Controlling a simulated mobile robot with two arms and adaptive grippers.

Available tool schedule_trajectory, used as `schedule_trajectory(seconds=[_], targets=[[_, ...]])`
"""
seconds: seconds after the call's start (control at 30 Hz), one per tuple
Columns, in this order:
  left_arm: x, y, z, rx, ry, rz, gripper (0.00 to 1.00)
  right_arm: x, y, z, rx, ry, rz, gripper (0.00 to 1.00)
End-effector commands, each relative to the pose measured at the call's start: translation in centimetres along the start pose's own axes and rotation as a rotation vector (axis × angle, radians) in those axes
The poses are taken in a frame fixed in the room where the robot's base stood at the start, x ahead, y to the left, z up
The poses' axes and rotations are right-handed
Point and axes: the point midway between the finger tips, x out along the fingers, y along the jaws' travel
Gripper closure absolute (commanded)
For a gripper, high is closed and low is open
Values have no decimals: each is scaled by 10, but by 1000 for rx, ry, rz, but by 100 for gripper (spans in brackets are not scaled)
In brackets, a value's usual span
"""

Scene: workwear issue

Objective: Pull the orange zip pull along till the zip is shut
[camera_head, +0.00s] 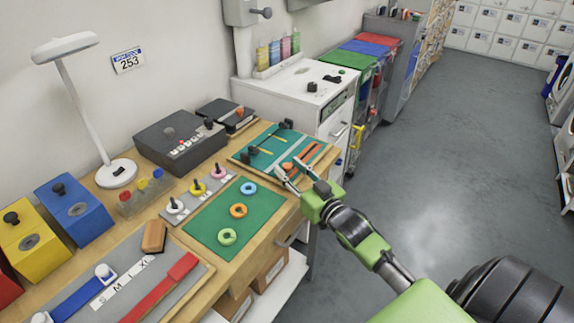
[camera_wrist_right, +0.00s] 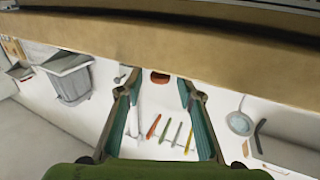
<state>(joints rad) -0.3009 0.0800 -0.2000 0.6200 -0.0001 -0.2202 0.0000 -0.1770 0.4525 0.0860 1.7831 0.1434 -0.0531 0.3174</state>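The green board (camera_head: 262,160) lies at the right end of the wooden bench. Its right part carries orange strips (camera_head: 310,150), which look like the zip. A small orange piece (camera_head: 287,166) shows between my right fingertips in the head view and may be the zip pull; it is too small to be sure. My right gripper (camera_head: 291,167) hangs over the near edge of the board with its fingers apart. In the wrist view my right gripper (camera_wrist_right: 155,90) is also open, with nothing clamped between the fingers. Whether a fingertip touches the board cannot be told. My left gripper is out of view.
A green mat with rings (camera_head: 195,222) lies left of the board. A black box (camera_head: 180,145) and a white lamp (camera_head: 116,173) stand behind it. A white cabinet (camera_head: 275,92) stands beyond the bench. The floor (camera_head: 450,140) at right is clear.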

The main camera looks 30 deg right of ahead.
Motion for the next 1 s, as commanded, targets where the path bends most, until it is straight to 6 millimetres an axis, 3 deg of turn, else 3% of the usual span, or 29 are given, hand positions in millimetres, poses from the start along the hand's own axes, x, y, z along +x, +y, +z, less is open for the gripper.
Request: schedule_trajectory(seconds=[0.2, 0.5, 0.53, 0.67, 0.87, 1.0], targets=[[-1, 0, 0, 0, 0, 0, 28, 17, 0, 0, -1, 0, 0, 66], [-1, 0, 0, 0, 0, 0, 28, 19, 0, 0, -1, -1, 0, 66], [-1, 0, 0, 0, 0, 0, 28, 19, 0, 0, -1, -1, 0, 69], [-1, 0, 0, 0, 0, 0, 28, 18, 0, 0, -1, -1, 0, 100], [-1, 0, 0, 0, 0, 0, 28, 19, 1, 0, -2, -1, 0, 100], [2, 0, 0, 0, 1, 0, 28, 24, 14, 1, -6, -2, 1, 100]])
